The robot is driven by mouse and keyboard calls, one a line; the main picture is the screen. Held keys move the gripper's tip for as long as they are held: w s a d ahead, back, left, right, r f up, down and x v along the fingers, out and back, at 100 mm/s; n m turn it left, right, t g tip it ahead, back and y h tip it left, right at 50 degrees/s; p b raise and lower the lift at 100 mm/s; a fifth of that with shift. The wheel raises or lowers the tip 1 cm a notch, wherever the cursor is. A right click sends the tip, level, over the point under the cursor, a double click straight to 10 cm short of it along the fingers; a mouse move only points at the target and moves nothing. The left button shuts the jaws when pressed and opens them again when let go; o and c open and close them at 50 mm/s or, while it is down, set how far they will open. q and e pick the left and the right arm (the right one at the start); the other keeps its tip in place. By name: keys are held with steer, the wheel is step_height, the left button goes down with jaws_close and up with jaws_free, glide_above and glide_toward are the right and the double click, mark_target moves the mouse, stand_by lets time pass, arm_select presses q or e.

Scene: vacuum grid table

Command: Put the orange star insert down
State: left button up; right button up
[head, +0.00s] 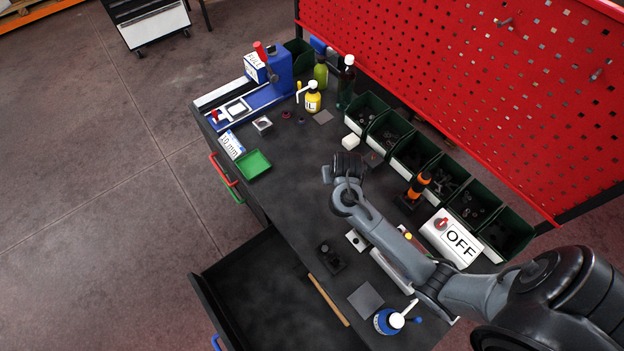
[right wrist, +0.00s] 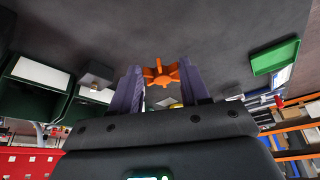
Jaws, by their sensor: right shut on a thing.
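The orange star insert (right wrist: 161,73) shows in the right wrist view, with several short arms around a hub. My right gripper (right wrist: 163,78) is shut on it, with one finger on each side. In the head view my right gripper (head: 343,168) is over the dark table top, left of the row of green bins, and its own wrist hides the star insert. I cannot tell the exact height of the insert above the table. My left gripper is in neither view.
A green tray (head: 255,164) lies at the table's left edge.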

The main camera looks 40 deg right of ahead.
steer(key=b, duration=0.2)
glide_above(309, 184)
steer(key=s, duration=0.1)
steer(key=f, duration=0.5)
steer(key=shift+a+f, duration=0.1)
steer(key=shift+a, duration=0.25)
steer(key=shift+s+a+f, duration=0.1)
steer(key=shift+f, duration=1.9)
steer(key=shift+f+b, duration=0.15)
steer(key=shift+b, duration=0.15)
steer(key=o, duration=1)
